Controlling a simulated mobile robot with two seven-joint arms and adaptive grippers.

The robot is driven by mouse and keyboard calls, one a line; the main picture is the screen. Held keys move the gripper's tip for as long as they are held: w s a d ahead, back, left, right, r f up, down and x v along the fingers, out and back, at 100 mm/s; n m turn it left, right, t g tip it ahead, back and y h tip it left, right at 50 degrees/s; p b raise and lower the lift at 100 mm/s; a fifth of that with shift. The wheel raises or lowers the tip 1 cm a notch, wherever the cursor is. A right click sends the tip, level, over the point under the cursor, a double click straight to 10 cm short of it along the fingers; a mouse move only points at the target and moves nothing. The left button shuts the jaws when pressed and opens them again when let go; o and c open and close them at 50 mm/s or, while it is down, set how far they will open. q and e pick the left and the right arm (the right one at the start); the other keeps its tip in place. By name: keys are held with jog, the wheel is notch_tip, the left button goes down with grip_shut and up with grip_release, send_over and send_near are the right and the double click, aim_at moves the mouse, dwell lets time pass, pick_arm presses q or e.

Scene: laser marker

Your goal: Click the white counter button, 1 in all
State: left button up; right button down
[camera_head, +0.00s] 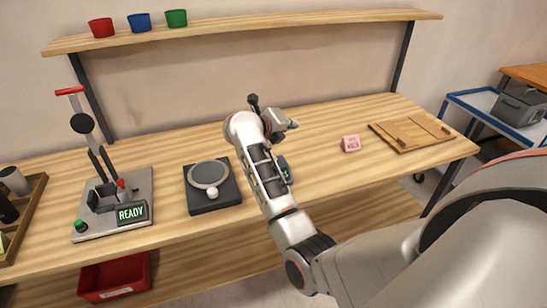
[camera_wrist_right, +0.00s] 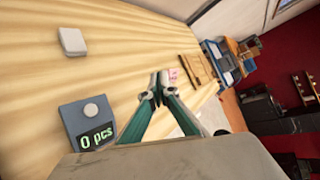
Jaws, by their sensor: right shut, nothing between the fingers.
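The counter is a dark blue-grey box (camera_wrist_right: 75,124) at the lower left of the right wrist view. Its display reads "0 pcs", and the round whitish button (camera_wrist_right: 91,110) sits on its top face. In the head view the counter (camera_head: 285,170) is partly hidden behind my right arm, and I cannot make out its button there. My right gripper (camera_wrist_right: 156,90) is shut and empty, with its fingertips together, to the right of the counter in the wrist view. It also shows small at the arm's end in the head view (camera_head: 290,123). My left gripper is not in view.
A dark plate with a round disc (camera_head: 195,201) and a press with a "READY" display (camera_head: 130,212) stand left of my arm. A pink block (camera_head: 351,143) and a wooden tray (camera_head: 440,136) lie right. A white block (camera_wrist_right: 72,41) lies beyond the counter.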

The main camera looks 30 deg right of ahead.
jog(key=w+a+m+y, duration=0.1)
jog(key=w+a+y, duration=0.2)
jog(key=a+y, duration=0.1)
jog(key=shift+a+f, duration=0.45)
jog(key=shift+a, duration=0.45)
notch_tip(320, 180, down, 7)
jog(key=b, duration=0.5)
jog(key=shift+s, duration=0.1)
jog(key=shift+f+b, duration=0.8)
jog(key=shift+f, duration=0.1)
jog(key=shift+f, duration=0.1)
